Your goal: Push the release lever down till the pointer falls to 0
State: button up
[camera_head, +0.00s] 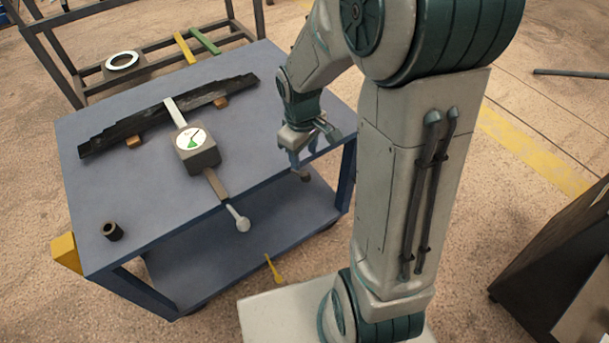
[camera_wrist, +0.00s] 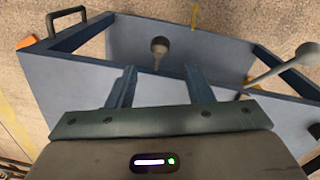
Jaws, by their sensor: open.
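A dark box with a round white dial (camera_head: 189,138) sits on the blue cart; a green patch and dark pointer show, but its reading is too small to tell. A bar with a pale ball-ended lever (camera_head: 239,219) runs from the box over the cart's near edge; this pale lever also shows at right in the wrist view (camera_wrist: 306,52). A shorter dark knob (camera_head: 303,175) sticks out at the same edge, and in the wrist view (camera_wrist: 159,47). I cannot tell which is the release lever. My gripper (camera_head: 304,152) is open and empty, just above the dark knob, apart from the pale lever.
A black leaf spring (camera_head: 125,128) lies on wooden blocks on the cart top (camera_head: 270,95). A small dark cylinder (camera_head: 112,231) stands near the left corner. A rack with a white ring (camera_head: 122,60) is behind. The lower shelf (camera_head: 190,265) looks mostly clear.

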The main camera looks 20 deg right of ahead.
aim_at(304, 173)
jog(key=f, duration=0.5)
jog(key=f+b, duration=0.1)
jog(key=f, duration=0.4)
jog(key=shift+w+d, duration=0.1)
jog(key=shift+d, duration=0.1)
grip_shut()
jog(key=shift+f+b, duration=0.1)
jog(key=shift+b, duration=0.2)
